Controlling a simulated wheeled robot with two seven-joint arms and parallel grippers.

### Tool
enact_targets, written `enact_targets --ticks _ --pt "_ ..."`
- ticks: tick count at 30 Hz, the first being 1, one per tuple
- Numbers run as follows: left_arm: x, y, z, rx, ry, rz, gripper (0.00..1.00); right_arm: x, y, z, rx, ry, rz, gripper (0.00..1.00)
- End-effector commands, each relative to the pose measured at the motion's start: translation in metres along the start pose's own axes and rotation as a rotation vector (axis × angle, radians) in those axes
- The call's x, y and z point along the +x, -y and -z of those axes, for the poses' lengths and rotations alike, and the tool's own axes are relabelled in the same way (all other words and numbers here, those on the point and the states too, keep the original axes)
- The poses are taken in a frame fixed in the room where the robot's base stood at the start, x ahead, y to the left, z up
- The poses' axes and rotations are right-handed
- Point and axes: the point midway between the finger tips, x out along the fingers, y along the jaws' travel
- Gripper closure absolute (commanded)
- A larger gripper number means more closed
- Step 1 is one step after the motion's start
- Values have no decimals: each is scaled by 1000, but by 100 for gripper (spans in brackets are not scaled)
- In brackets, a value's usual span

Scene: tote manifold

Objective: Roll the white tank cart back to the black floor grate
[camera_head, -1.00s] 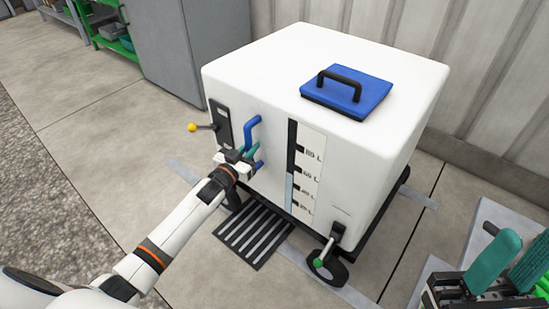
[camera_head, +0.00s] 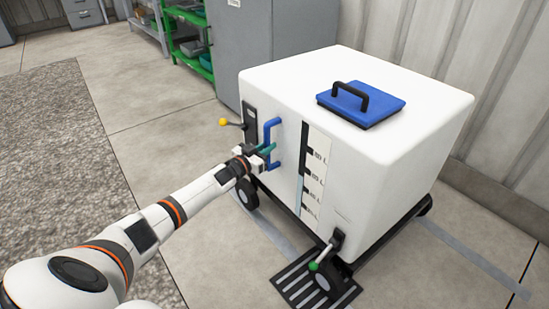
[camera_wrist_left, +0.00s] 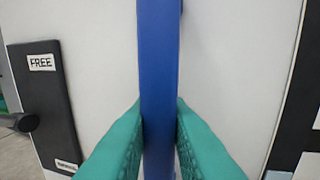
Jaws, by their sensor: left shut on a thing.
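The white tank cart (camera_head: 398,165) stands upright on its dark wheeled base, with a blue lid on top and a level scale on its front. My left gripper (camera_head: 266,151) is shut on the blue upright handle (camera_head: 272,130) on its front. In the left wrist view, teal fingers (camera_wrist_left: 158,140) press both sides of the blue bar (camera_wrist_left: 159,70). My right gripper is out of view.
A yellow-knobbed lever (camera_head: 224,122) sticks out left of the handle; its plate reads FREE (camera_wrist_left: 41,63). A grey cabinet (camera_head: 275,50) and green shelf (camera_head: 190,40) stand behind. Floor is clear at left.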

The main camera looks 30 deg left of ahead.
Motion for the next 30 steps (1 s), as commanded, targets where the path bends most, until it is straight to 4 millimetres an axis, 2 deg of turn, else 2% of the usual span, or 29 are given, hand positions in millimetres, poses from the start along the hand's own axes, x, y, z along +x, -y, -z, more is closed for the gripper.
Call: enact_targets --ticks 1,3,18,19,22,30 --pt "0 -3 7 3 -8 2 100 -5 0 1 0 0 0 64" --pt "1 -7 7 2 -10 4 100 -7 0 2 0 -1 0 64" --pt "2 -15 4 1 -9 -2 100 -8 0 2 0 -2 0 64" --pt "2 -15 4 2 -9 -2 79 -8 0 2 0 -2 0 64" --pt "2 -15 3 1 -8 -1 64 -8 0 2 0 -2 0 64" --pt "2 -13 2 0 -4 3 64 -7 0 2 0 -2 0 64"
